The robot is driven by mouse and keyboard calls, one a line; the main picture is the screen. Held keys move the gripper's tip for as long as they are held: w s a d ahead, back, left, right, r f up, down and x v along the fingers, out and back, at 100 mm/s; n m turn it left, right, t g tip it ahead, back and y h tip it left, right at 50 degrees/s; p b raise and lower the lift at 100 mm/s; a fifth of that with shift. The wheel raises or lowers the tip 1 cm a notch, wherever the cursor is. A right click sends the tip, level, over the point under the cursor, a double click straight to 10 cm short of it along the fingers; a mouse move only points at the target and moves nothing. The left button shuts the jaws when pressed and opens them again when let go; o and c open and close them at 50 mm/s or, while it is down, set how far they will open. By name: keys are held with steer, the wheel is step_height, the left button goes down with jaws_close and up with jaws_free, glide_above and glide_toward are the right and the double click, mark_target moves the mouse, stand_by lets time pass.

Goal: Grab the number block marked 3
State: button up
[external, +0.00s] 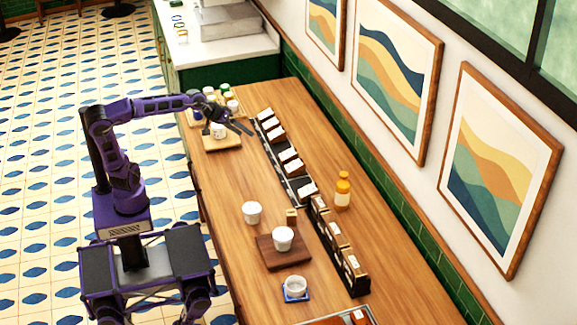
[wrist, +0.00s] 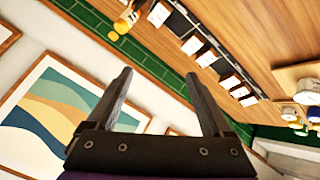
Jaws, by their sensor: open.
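A small wooden block (external: 291,215) stands on the counter behind the dark wooden board; any number on it is too small to read. I cannot tell whether it is the block marked 3. My gripper (external: 243,128) is raised above the far part of the counter, well away from that block. In the wrist view my gripper (wrist: 159,76) is open, with nothing between its two fingers. No readable number shows in either view.
White cups (external: 252,212) stand near the dark board (external: 270,258), with one on it and another on a blue coaster (external: 296,298). A row of packets in black racks (external: 327,237) runs along the counter. A yellow bottle (external: 342,190) stands beside the wall.

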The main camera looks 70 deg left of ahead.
steer(key=w+r+n+t+h, duration=0.35)
steer(key=w+r, duration=0.35)
steer(key=w, duration=0.4)
step_height(320, 180, up, 7)
steer(key=a+m+g+h+b, duration=0.3)
steer(key=m+h, duration=0.3)
steer(key=m, duration=0.4)
steer(key=w+a+f+m+g+h+b, duration=0.2)
steer(key=w+f+m+g+h, duration=0.15)
steer(key=f+m, duration=0.4)
steer(key=m+g+b, duration=0.2)
steer(key=m+g, duration=0.7)
steer(key=m, duration=0.4)
glide_toward(292, 217)
steer(key=x, duration=0.4)
steer(key=shift+d+r, duration=0.1)
steer(key=shift+d, duration=0.3)
steer(key=shift+t, duration=0.3)
steer(key=shift+s+f+x, duration=0.1)
steer(key=shift+f+x, duration=0.05)
steer(key=shift+x, duration=1.45)
steer(key=shift+s+f+x, duration=0.1)
steer(key=shift+s+x, duration=0.05)
steer(key=shift+x, duration=1.4)
steer(key=shift+a, duration=0.2)
jaws_close()
